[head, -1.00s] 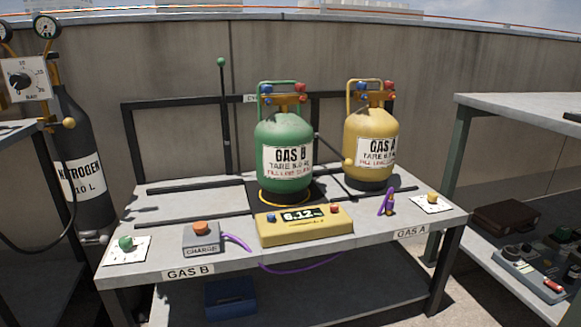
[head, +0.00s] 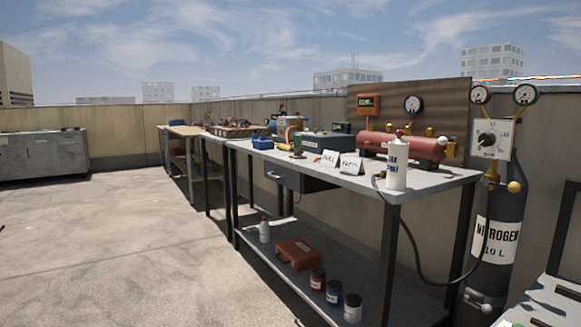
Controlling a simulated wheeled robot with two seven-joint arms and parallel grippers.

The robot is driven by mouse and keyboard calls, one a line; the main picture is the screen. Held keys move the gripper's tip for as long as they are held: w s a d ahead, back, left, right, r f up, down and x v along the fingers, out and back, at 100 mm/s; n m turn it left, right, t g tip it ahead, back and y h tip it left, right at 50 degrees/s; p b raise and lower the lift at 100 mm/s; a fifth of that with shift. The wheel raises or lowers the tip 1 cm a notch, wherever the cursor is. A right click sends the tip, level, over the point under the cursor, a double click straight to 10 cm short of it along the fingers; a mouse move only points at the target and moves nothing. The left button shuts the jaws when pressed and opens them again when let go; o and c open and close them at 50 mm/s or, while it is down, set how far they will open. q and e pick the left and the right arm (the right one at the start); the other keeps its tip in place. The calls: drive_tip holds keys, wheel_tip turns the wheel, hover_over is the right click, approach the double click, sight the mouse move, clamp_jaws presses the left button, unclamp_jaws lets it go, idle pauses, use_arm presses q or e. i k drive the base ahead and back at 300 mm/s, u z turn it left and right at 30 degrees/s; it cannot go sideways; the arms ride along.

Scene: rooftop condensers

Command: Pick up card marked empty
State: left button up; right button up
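Two small white folded cards stand side by side on the grey workbench (head: 425,184) in the head view. The right card (head: 350,164) bears small lettering that looks like EMPTY. The left card (head: 330,158) seems to read FULL. The lettering is small and hard to read. Neither of my grippers is in view.
A white spray bottle (head: 397,168) stands right of the cards, with a red tank (head: 405,146) behind. A nitrogen cylinder (head: 497,235) with a hanging hose stands at the bench's right end. Jars and a brown case (head: 298,254) sit on the lower shelf. Open floor lies left.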

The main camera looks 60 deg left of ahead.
sight(352, 165)
drive_tip(key=u, duration=1.4)
